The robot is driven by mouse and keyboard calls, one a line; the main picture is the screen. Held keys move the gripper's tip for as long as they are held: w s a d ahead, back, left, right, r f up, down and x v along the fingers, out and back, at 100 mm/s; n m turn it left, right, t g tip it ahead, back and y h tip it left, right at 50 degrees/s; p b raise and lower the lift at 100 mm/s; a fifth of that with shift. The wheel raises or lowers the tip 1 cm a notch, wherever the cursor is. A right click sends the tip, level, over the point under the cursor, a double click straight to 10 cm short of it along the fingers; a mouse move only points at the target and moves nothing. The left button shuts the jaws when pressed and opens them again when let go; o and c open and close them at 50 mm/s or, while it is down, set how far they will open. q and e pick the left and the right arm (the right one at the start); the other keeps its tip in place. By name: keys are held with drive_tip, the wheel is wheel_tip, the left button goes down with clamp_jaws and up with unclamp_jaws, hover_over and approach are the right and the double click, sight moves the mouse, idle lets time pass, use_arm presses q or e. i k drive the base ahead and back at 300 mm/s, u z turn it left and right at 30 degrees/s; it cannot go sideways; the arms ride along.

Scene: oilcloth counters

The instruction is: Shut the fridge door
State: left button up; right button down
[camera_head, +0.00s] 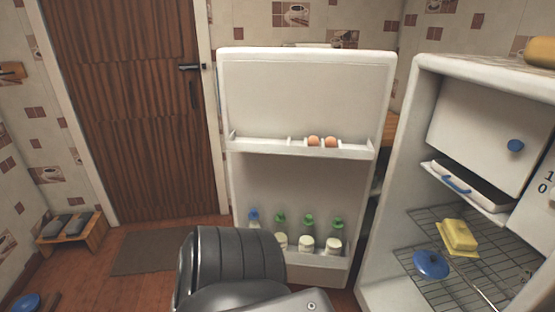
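The white fridge door (306,100) stands wide open in the middle of the head view, with its inner side facing me. Eggs (322,141) sit on its upper shelf and several capped bottles (307,236) stand in its lower shelf. The open fridge body (385,230) is at the right, with wire racks inside. A dark grey part of my arm is in front of the door's lower left and hides some of it; whether it touches the door I cannot tell. Neither gripper's fingers show.
Inside the fridge are a yellow butter block (459,235), a blue lid (430,264) and a freezer compartment door (489,138) with a blue knob. A brown wooden door (125,100), a mat (150,252) and a small wooden bench (72,236) are at the left.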

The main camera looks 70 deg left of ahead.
sight(272, 99)
drive_tip(key=u, duration=3.6)
drive_tip(key=i, duration=4)
drive_tip(key=z, duration=1.35)
drive_tip(key=i, duration=0.8)
drive_tip(key=z, duration=1.6)
